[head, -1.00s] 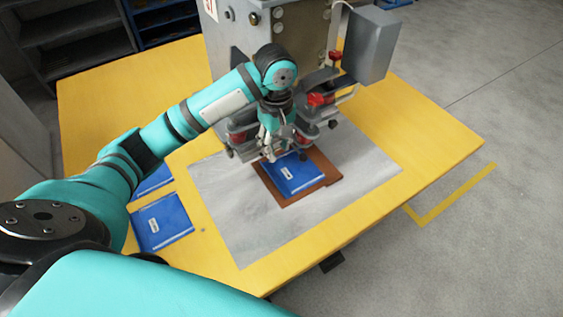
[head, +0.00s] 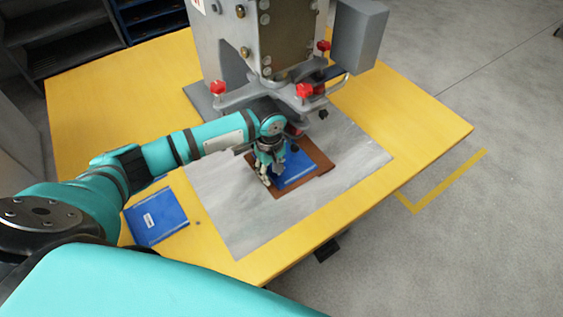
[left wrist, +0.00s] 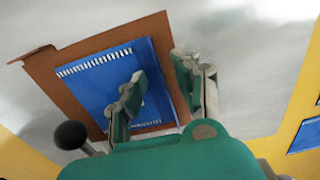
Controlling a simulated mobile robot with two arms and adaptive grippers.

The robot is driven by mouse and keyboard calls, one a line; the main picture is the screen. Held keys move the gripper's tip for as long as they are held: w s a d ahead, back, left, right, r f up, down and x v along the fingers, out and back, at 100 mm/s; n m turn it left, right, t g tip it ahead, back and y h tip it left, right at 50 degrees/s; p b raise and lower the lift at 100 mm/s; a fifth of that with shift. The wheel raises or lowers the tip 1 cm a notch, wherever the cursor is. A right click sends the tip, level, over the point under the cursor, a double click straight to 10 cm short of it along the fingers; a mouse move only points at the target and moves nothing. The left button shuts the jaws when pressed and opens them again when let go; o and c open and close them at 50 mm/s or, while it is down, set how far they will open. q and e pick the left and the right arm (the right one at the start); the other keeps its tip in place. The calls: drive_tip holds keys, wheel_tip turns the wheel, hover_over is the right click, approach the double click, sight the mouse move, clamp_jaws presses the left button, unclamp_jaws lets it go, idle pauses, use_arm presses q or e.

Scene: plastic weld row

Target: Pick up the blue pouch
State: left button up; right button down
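A flat blue pouch (head: 300,166) lies on a brown board (head: 318,183) on the grey sheet in front of the press. My left gripper (head: 266,178) is at the left edge of this pouch and hides part of it. In the left wrist view the blue pouch (left wrist: 98,82) lies on the brown board (left wrist: 50,72). The two fingers of my left gripper (left wrist: 160,88) are apart there, with one pouch edge showing between them. I cannot tell whether they touch it. Another blue pouch (head: 156,217) lies on the yellow table to the left. My right gripper is not in view.
The grey press (head: 262,45) with red knobs (head: 305,90) stands just behind the board. The yellow table (head: 420,125) has free room on the right. My left arm crosses above the table's left part. The grey sheet (head: 235,225) is bare at the front.

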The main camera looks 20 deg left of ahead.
use_arm(q)
wheel_tip(320, 180, down, 2)
drive_tip(key=shift+f, duration=0.1)
clamp_jaws()
idle(0.5)
